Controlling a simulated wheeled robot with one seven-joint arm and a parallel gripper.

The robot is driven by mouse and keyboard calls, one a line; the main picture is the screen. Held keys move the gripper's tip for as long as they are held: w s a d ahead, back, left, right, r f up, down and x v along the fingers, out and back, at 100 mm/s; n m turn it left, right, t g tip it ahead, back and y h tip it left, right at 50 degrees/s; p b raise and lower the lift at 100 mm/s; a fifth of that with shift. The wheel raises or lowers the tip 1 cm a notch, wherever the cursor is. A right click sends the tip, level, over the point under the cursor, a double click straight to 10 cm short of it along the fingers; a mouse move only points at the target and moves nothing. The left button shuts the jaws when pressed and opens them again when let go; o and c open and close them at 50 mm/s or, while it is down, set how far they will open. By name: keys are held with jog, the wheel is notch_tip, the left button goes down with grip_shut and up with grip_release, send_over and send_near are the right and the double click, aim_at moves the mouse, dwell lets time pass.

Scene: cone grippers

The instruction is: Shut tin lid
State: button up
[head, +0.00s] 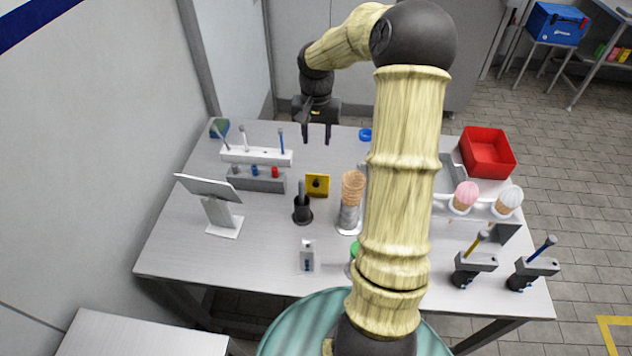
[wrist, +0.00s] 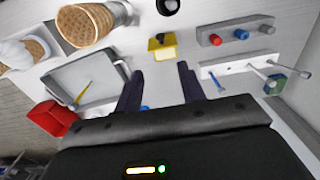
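My gripper (head: 316,134) hangs over the back of the table, fingers pointing down, apart and empty. In the wrist view my gripper (wrist: 160,72) also shows a clear gap between its dark fingers. I cannot clearly make out a tin with a lid. A small green and blue box (head: 219,127) stands at the back left corner, and also shows at the right of the wrist view (wrist: 274,84); its lid state is too small to tell.
A white rack (head: 256,156) with upright tools and a grey block (head: 256,180) stand left of my gripper. A yellow block (head: 317,186), black holder (head: 303,208) and cone stack (head: 352,190) stand nearer. A red bin (head: 487,153) is at the back right.

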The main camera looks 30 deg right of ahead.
aim_at(316, 182)
notch_tip(316, 182, down, 17)
jog(key=shift+f+p, duration=0.15)
jog(key=shift+p, duration=0.95)
grip_shut()
